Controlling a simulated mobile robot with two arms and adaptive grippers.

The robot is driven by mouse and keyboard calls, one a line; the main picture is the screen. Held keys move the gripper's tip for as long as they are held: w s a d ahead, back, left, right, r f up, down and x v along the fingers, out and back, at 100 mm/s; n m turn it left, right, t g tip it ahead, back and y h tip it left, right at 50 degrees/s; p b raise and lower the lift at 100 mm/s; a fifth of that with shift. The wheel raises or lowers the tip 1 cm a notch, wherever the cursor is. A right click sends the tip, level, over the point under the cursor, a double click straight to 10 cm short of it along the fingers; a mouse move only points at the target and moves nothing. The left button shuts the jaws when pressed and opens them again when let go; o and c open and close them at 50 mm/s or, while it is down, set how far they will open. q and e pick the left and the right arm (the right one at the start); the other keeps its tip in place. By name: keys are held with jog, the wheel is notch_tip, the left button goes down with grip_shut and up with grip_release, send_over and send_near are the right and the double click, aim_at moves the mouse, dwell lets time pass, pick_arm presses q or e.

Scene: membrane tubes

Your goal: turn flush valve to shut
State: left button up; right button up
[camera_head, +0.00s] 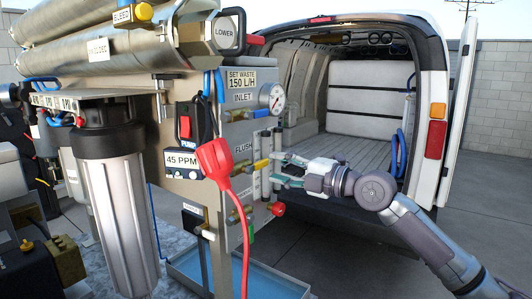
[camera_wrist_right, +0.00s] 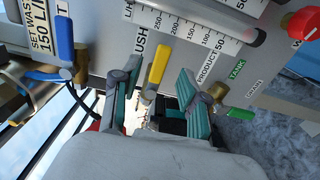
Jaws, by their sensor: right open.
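The flush valve has a yellow lever handle (camera_wrist_right: 158,64) beside the partly hidden FLUSH label (camera_wrist_right: 139,42) in the right wrist view. In the head view the yellow handle (camera_head: 261,165) is on the side panel, below the pressure gauge. My right gripper (camera_head: 281,171) reaches in from the right, close to the panel. In the right wrist view its two teal-padded fingers (camera_wrist_right: 158,76) are spread, one on each side of the yellow handle. Gaps show on both sides, so it does not look gripped. My left gripper is not seen.
A blue inlet handle (camera_wrist_right: 64,38) and a green tank handle (camera_wrist_right: 240,113) flank the flush valve. A flow tube (camera_wrist_right: 215,20) and a red knob (camera_wrist_right: 304,22) are nearby. A red plug (camera_head: 215,158) with its cable hangs left of the valves. An open van (camera_head: 433,140) stands behind.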

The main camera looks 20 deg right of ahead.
aim_at(264, 165)
jog(key=shift+p+x, duration=0.7)
jog(key=shift+x, duration=1.35)
jog(key=shift+f, duration=0.1)
grip_shut()
